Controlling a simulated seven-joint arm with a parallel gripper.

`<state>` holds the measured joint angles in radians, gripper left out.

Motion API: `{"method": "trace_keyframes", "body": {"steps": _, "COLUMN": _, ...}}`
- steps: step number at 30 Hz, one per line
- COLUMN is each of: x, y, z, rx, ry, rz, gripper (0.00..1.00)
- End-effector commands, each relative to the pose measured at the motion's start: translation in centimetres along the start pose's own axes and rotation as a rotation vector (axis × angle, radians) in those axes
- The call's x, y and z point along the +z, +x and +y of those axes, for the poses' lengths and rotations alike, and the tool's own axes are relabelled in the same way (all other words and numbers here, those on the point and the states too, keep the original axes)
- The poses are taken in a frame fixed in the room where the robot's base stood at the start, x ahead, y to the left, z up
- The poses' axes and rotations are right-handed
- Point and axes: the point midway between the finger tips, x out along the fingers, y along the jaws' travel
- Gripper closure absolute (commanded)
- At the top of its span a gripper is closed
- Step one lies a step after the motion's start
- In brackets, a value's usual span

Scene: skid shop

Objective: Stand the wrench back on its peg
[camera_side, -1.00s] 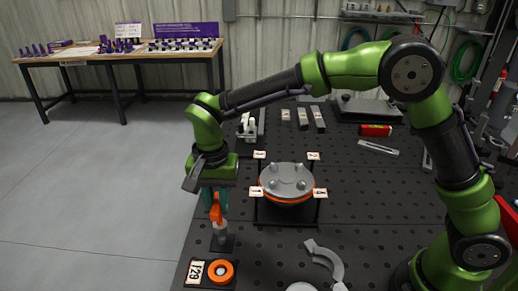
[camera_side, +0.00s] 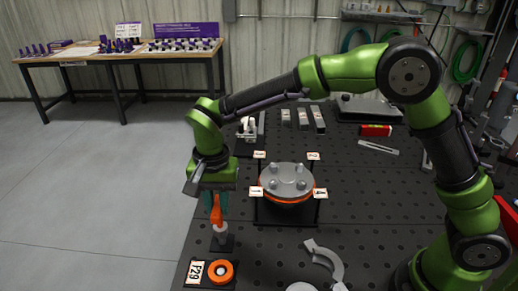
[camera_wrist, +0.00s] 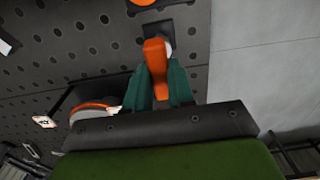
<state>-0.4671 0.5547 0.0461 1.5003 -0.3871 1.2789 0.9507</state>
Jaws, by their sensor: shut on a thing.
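The wrench (camera_side: 216,212) has an orange body and is held upright between the teal fingers of my gripper (camera_side: 216,201). In the wrist view the orange wrench (camera_wrist: 156,66) shows between the two fingers (camera_wrist: 162,85). My gripper is shut on it. Below it, a light grey cylindrical part (camera_side: 220,231) meets the small black stand (camera_side: 222,245) at the table's left edge. The stand also shows in the wrist view (camera_wrist: 183,27). I cannot tell whether the grey part belongs to the wrench or the peg, or whether the wrench is fully seated.
An orange ring (camera_side: 221,271) lies beside a label card (camera_side: 195,271) in front of the stand. A round grey flange with bolts (camera_side: 287,180) stands to the right, with number tags around it. A curved grey tool (camera_side: 326,262) lies at the front. Open floor is left.

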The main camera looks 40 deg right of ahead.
Motion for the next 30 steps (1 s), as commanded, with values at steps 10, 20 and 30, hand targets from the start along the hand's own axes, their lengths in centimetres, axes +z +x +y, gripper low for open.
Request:
{"method": "trace_keyframes", "body": {"steps": 10, "x": 0.0, "y": 0.2, "z": 0.0, "rx": 0.000, "ry": 0.000, "rz": 0.000, "gripper": 1.00}}
{"method": "trace_keyframes", "body": {"steps": 20, "x": 0.0, "y": 0.9, "z": 0.0, "rx": -0.001, "ry": -0.001, "rz": 0.000, "gripper": 1.00}}
{"method": "trace_keyframes", "body": {"steps": 30, "x": 0.0, "y": 1.6, "z": 0.0, "rx": -0.001, "ry": 0.000, "rz": 0.000, "gripper": 1.00}}
